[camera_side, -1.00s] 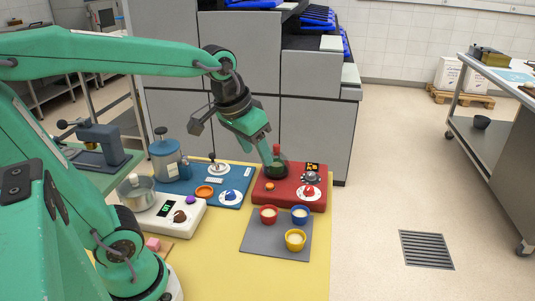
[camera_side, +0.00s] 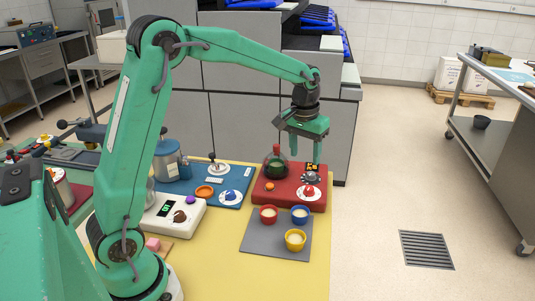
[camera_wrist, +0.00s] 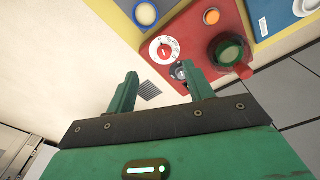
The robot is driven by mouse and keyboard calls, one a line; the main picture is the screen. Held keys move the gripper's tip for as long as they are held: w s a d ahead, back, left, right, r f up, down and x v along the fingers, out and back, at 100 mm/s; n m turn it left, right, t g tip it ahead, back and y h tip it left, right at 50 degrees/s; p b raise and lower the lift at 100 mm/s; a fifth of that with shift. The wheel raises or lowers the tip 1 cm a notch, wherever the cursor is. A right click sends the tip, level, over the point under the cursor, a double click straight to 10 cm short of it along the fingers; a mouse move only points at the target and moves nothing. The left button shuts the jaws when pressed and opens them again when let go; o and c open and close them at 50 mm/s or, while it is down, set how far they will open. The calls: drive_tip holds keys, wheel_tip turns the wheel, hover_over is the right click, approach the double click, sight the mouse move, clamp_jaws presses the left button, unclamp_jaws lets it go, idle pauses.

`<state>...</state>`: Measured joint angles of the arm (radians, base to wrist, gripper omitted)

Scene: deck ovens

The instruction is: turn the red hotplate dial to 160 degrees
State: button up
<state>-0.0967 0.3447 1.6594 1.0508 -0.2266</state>
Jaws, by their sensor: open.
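The red hotplate (camera_side: 272,199) stands at the right of the yellow table. Its red dial (camera_side: 309,191) sits on a white scale disc at the front right corner; in the wrist view the dial (camera_wrist: 165,50) shows a white pointer mark, but its numbers are too small to read. My gripper (camera_side: 298,154) is open and empty, pointing down above the back of the hotplate. In the wrist view its fingertips (camera_wrist: 161,76) are apart, with the dial in the picture just beyond them. The gripper is not touching the dial.
A flask (camera_side: 275,168) with dark green content stands on the hotplate, left of my gripper. A grey knob (camera_wrist: 179,70) lies near the dial. A blue device (camera_side: 232,182) with a blue dial stands left. Several small cups are on a grey mat (camera_side: 262,243) in front.

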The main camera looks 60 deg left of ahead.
drive_tip(key=g, duration=0.1)
hover_over(309, 188)
drive_tip(key=shift+n, duration=0.4)
wheel_tip(309, 188, down, 6)
drive_tip(key=shift+w+f, duration=0.1)
drive_tip(key=shift+w, duration=0.05)
drive_tip(key=shift+f, duration=3.85)
drive_tip(key=shift+c, duration=0.2)
drive_tip(key=c, duration=0.9)
